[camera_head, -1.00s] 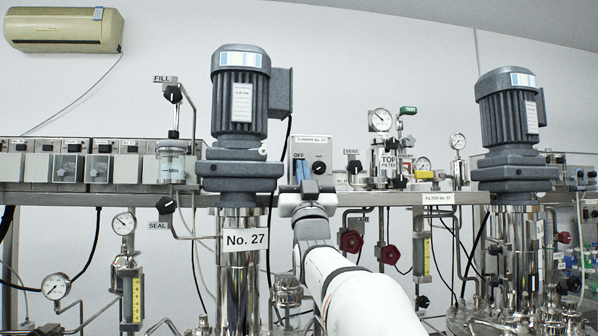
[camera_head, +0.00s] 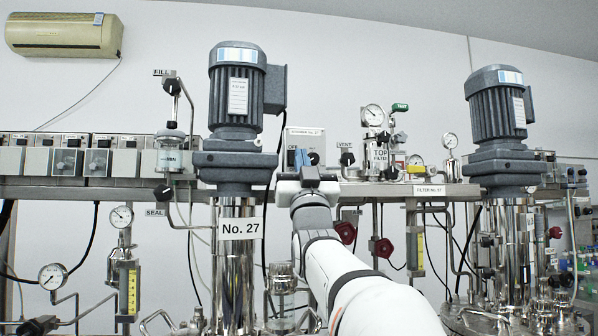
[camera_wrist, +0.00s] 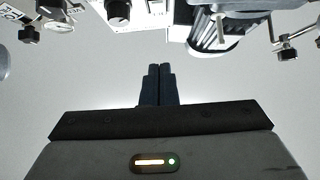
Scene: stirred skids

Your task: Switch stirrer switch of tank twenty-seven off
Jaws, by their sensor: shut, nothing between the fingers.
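The stirrer box (camera_head: 304,134) of tank No. 27 is a small pale panel just right of the tank's grey motor (camera_head: 238,92). An OFF label shows at its left and a black knob (camera_head: 313,158) at its right. My gripper (camera_head: 301,157) is shut and empty, its bluish fingers in front of the box between label and knob; they hide the part behind them, and I cannot tell contact or the switch's position. In the wrist view the fingers (camera_wrist: 157,84) are together, and the box, upside down with its black knob (camera_wrist: 118,12), lies at the top edge.
The No. 27 plate (camera_head: 240,228) is on the steel column left of my arm. The VENT valve (camera_head: 346,158) and top filter (camera_head: 379,158) stand close on the right. A glass FILL vessel (camera_head: 170,150) is left of the motor. Pipes and red handwheels (camera_head: 346,232) lie below the shelf.

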